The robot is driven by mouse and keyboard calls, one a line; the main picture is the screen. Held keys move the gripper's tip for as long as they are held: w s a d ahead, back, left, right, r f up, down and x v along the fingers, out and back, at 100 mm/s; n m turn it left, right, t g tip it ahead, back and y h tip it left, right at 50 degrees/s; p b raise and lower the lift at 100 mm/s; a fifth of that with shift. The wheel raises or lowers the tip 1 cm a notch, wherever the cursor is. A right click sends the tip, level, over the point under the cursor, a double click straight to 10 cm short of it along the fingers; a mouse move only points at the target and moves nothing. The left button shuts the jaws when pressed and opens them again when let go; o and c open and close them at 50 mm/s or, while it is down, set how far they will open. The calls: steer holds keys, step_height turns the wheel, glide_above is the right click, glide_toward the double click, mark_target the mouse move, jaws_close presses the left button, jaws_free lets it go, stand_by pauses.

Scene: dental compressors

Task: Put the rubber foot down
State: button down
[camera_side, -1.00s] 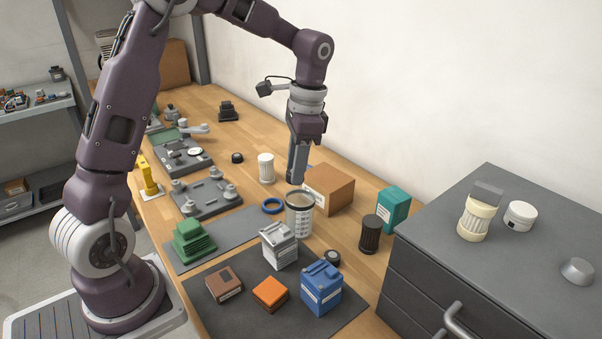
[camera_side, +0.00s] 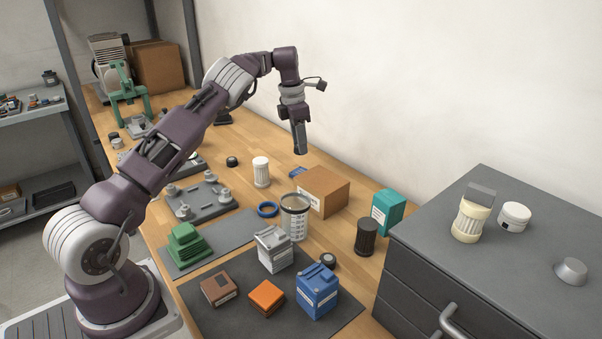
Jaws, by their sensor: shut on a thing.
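My gripper (camera_side: 300,149) is high over the back part of the bench, near the wall and above the white filter cartridge and cardboard box. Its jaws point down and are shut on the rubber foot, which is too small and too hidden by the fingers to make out. A small black round piece (camera_side: 232,161) lies on the wood left of the white filter cartridge (camera_side: 261,172).
A grey plate with posts (camera_side: 203,198) is left. A drawer cabinet (camera_side: 480,250) stands right. Bare wood lies along the wall.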

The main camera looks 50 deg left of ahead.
mark_target(302, 171)
steer(key=a+f+n, duration=0.1)
steer(key=n, duration=0.1)
steer(key=w+f+n, duration=0.1)
steer(key=n, duration=0.1)
steer(key=w+a+f+n+y, duration=0.1)
steer(key=n, duration=0.1)
steer(key=shift+a+n, duration=0.3)
steer(key=shift+w+f+n, duration=0.1)
steer(key=shift+f+n, duration=0.25)
steer(key=shift+n, duration=0.15)
steer(key=shift+w+f, duration=0.1)
steer(key=shift+f, duration=0.3)
steer(key=shift+n, duration=0.3)
steer(key=shift+f, duration=2.25)
steer(key=shift+f, duration=0.15)
steer(key=c, duration=1)
jaws_free()
